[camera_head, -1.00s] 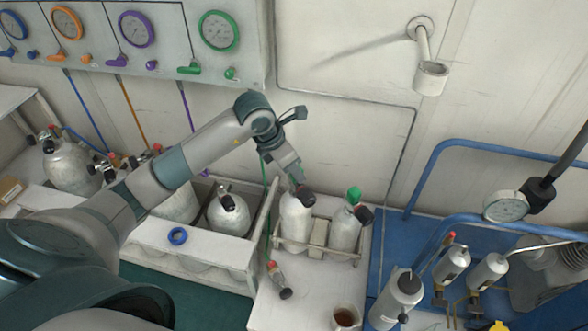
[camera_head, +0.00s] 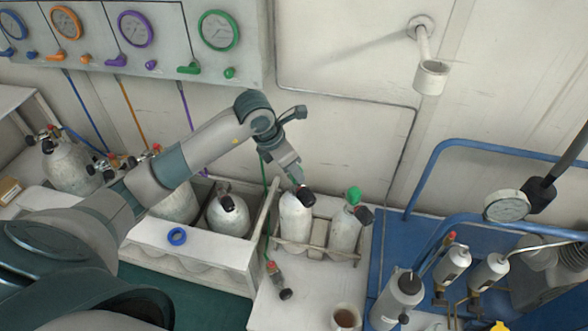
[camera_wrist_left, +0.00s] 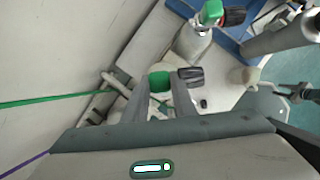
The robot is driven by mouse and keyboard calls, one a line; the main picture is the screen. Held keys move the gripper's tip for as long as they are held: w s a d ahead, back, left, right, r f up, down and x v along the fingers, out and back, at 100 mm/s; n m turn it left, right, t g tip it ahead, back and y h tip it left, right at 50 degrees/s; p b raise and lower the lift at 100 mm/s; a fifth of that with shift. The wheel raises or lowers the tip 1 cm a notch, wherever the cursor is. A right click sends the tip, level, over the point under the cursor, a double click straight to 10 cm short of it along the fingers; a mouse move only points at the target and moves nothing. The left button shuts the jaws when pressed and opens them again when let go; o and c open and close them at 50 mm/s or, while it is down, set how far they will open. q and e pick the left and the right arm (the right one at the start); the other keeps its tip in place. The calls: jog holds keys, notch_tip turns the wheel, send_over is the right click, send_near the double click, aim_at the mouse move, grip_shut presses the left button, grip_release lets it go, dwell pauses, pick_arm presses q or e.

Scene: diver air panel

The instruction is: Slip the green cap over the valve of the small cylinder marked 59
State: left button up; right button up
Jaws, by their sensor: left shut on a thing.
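My left gripper (camera_head: 294,178) is just above the valve of the left small cylinder (camera_head: 294,218) in the rack. In the left wrist view its fingers (camera_wrist_left: 160,98) are shut on a green cap (camera_wrist_left: 159,81), right beside that cylinder's black knob (camera_wrist_left: 190,77). The cap is hidden in the head view, and I cannot tell whether it is around the valve or above it. The right small cylinder (camera_head: 345,232) has another green cap (camera_head: 354,194) on its valve. I cannot read the number on either cylinder.
The rack (camera_head: 317,253) holds both cylinders on a white bench. A small valve piece (camera_head: 277,277) and a cup (camera_head: 346,318) are in front. A white bin (camera_head: 215,257) with a blue ring (camera_head: 177,236) on its ledge is at left. The wall is close behind.

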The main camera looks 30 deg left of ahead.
pick_arm(q)
jog(key=shift+s+a+f+b, duration=0.1)
jog(key=shift+a+f+b, duration=0.15)
jog(key=shift+f+b, duration=0.35)
jog(key=shift+a+f+b, duration=0.25)
jog(key=shift+f+b, duration=0.05)
jog(key=shift+f, duration=0.05)
dwell(0.5)
jog(key=shift+d+r+p, duration=0.25)
jog(key=shift+r+p, duration=0.25)
jog(key=shift+r, duration=0.5)
jog(key=shift+d+r+p, duration=0.25)
jog(key=shift+r+p, duration=0.2)
jog(key=shift+r, duration=0.7)
jog(key=shift+d+r, duration=0.1)
jog(key=shift+d, duration=0.05)
